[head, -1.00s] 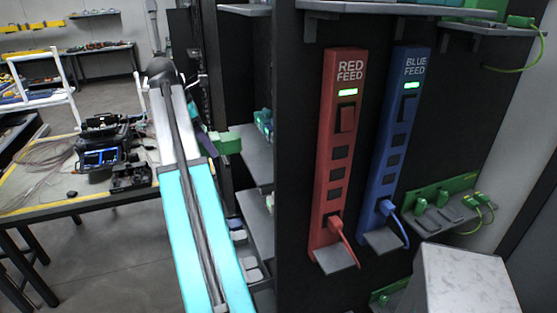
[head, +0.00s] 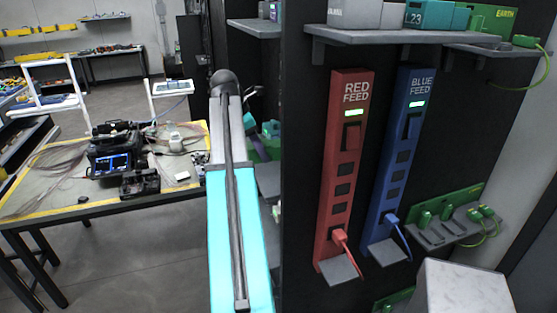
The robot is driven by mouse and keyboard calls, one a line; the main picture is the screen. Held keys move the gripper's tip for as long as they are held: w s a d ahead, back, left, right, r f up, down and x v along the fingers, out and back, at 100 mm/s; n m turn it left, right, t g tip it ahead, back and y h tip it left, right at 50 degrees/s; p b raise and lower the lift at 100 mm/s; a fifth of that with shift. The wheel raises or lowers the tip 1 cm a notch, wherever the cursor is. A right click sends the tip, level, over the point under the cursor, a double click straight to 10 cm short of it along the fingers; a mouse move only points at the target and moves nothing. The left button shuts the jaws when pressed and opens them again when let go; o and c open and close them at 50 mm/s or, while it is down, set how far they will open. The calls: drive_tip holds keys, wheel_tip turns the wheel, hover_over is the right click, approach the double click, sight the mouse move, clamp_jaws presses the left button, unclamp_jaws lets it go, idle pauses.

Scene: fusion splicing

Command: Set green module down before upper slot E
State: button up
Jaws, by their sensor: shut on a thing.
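My gripper (head: 252,145) shows only in part, as a dark and purplish shape just right of my arm at the cabinet's open side. It is shut on the green module (head: 262,153), which is largely hidden; only some green shows around the gripper. The cabinet's inner shelves lie around and behind it. Upper slot E cannot be made out, and I cannot tell how far the module is from any slot.
Right of my gripper, the dark cabinet panel (head: 308,110) carries a red feed strip (head: 342,175) and a blue feed strip (head: 399,155). An upper shelf (head: 375,36) holds grey, teal and green units. A worktable (head: 55,190) with a splicer (head: 110,155) stands at left.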

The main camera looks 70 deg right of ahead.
sight(277, 143)
drive_tip(key=s+d+p, duration=0.1)
drive_tip(key=s+d, duration=0.1)
drive_tip(key=s+d+p, duration=0.1)
drive_tip(key=s+d, duration=0.1)
drive_tip(key=s, duration=0.1)
drive_tip(key=shift+r, duration=0.15)
drive_tip(key=shift+w+a+f+p, duration=0.1)
drive_tip(key=shift+f+p, duration=0.1)
drive_tip(key=shift+f, duration=0.35)
drive_tip(key=shift+w+a+f+p, duration=0.1)
drive_tip(key=shift+f+p, duration=0.1)
drive_tip(key=shift+f, duration=0.35)
drive_tip(key=shift+d+f, duration=0.1)
drive_tip(key=shift+f, duration=0.5)
drive_tip(key=shift+f+p, duration=0.9)
drive_tip(key=shift+f, duration=0.35)
drive_tip(key=shift+s+d+f+p, duration=0.1)
drive_tip(key=shift+s+f+p, duration=0.05)
drive_tip(key=shift+f+p, duration=0.45)
drive_tip(key=shift+f, duration=0.25)
drive_tip(key=o, duration=1.2)
